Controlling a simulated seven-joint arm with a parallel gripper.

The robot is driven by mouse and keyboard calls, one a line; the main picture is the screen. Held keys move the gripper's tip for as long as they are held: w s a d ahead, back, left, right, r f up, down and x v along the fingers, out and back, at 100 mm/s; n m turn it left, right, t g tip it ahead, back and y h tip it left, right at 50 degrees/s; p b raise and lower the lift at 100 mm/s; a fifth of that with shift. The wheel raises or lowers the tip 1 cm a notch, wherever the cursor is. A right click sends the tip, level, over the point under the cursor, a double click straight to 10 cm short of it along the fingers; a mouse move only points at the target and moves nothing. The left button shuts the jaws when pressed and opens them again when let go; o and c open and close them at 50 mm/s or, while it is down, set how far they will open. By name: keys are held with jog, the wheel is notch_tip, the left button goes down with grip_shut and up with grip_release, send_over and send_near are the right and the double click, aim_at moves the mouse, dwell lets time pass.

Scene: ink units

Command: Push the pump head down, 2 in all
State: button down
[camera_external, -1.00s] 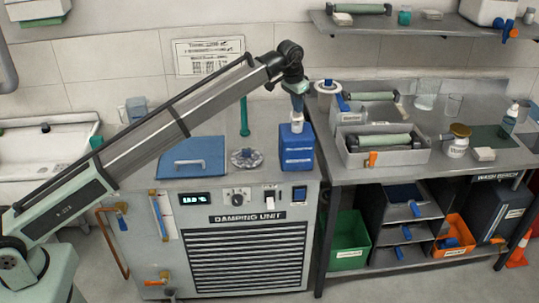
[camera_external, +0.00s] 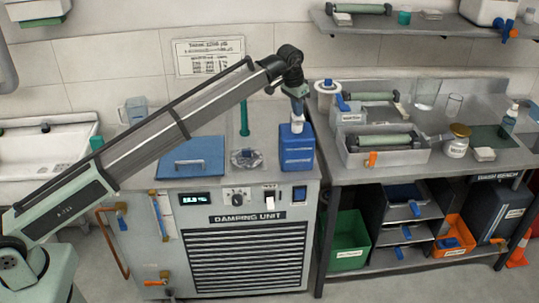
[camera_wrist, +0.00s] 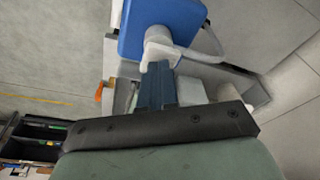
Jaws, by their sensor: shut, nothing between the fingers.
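The blue bottle (camera_external: 297,153) stands upright on the right end of the damping unit's top. Its white pump head (camera_external: 297,127) sits on top, and both the bottle (camera_wrist: 165,25) and the pump head (camera_wrist: 158,46) show in the wrist view. My gripper (camera_external: 298,113) points down right over the pump head. In the wrist view my gripper (camera_wrist: 157,70) is shut with nothing between its fingers, and its tips are at the pump head. I cannot tell whether they touch it or how far it is pressed.
The wash bench to the right holds a roller tray (camera_external: 385,158).

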jog(key=shift+f, duration=0.8)
jog(key=shift+r, duration=0.1)
jog(key=shift+d+v, duration=0.1)
jog(key=shift+v, duration=0.55)
jog(key=shift+d+v, duration=0.15)
jog(key=shift+v, duration=0.5)
jog(key=shift+w+r, duration=0.15)
jog(key=w+d+v, duration=0.1)
jog(key=v, duration=0.8)
jog(key=shift+d+r, duration=0.25)
jog(key=shift+r, duration=0.25)
jog(key=shift+a, duration=0.1)
